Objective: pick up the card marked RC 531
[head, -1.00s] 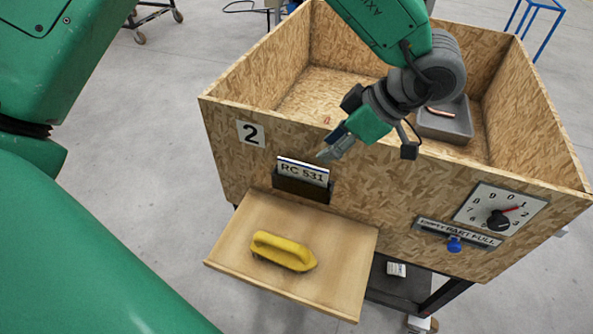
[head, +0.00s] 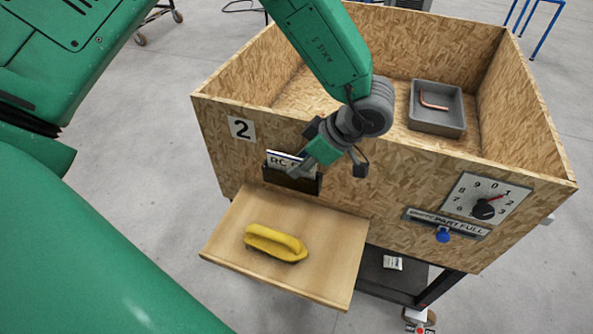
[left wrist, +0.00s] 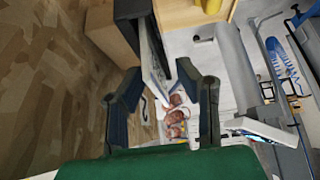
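The card marked RC 531 (head: 275,161) stands in a black holder (head: 284,182) on the front of the chipboard box; its right part is hidden behind my left gripper. My left gripper (head: 297,169) is right at the card and holder, its fingers apart. In the left wrist view the open fingers (left wrist: 163,80) have the card's pale edge (left wrist: 153,60) between or just beyond them; I cannot tell whether they touch it. My right gripper is not in view.
A dial (head: 487,206) and a blue knob (head: 443,235) are at the front right. A grey tray (head: 437,126) with a copper tube (head: 432,103) lies inside the box.

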